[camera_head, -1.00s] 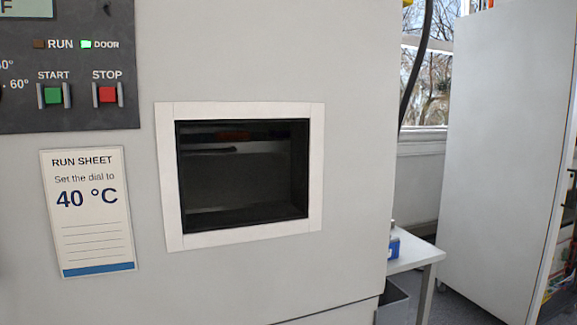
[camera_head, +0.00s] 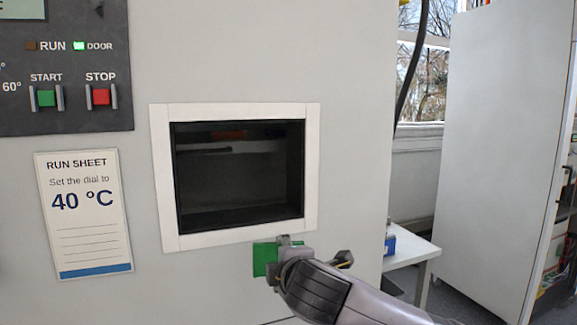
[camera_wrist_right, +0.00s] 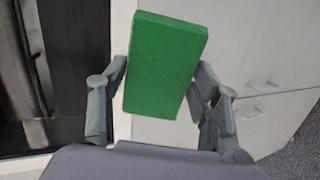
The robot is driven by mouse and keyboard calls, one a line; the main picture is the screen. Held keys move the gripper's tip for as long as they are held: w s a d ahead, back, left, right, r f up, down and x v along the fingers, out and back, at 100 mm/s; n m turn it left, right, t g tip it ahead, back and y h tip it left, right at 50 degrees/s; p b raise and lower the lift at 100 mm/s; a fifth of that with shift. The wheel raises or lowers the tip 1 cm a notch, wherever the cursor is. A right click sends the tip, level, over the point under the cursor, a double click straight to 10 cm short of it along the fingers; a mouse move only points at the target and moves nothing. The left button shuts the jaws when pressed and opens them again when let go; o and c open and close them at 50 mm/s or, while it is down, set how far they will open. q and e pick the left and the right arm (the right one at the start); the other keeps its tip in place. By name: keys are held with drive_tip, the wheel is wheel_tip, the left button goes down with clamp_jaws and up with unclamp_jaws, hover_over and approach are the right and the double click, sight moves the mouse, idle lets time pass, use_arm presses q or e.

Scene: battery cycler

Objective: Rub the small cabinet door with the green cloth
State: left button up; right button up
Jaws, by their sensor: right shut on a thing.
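The green cloth (camera_head: 264,259) looks like a thick flat green block. My right gripper (camera_head: 290,250) is shut on it, just below the white-framed dark window. In the right wrist view, the cloth (camera_wrist_right: 166,66) stands between the two fingers of the right gripper (camera_wrist_right: 158,92). The white-framed dark window (camera_head: 238,175) is in the front of the large light grey cabinet; I cannot tell whether it is a glazed door or an opening. The cloth overlaps the panel below its lower right corner in the picture; contact is not clear. My left gripper is not in view.
A control panel (camera_head: 70,115) with a green START and a red STOP button is at upper left. A run sheet (camera_head: 83,215) reading 40 °C hangs below it. A small table (camera_head: 412,252) and a tall white cabinet (camera_head: 492,150) stand at right.

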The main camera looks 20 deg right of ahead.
sight(271, 158)
wheel_tip(271, 158, up, 19)
drive_tip(key=d+n+t+y, duration=0.1)
drive_tip(key=n+t+y, duration=0.1)
drive_tip(key=t, duration=0.2)
drive_tip(key=shift+m, duration=0.3)
drive_tip(key=shift+w+d+f+p, duration=0.1)
drive_tip(key=shift+w+p, duration=0.15)
drive_tip(key=shift+w, duration=1.4)
drive_tip(key=shift+w+d+p, duration=0.1)
drive_tip(key=shift+w+p, duration=0.1)
drive_tip(key=shift+w, duration=1.45)
drive_tip(key=shift+w+p, duration=0.6)
drive_tip(key=shift+w, duration=0.3)
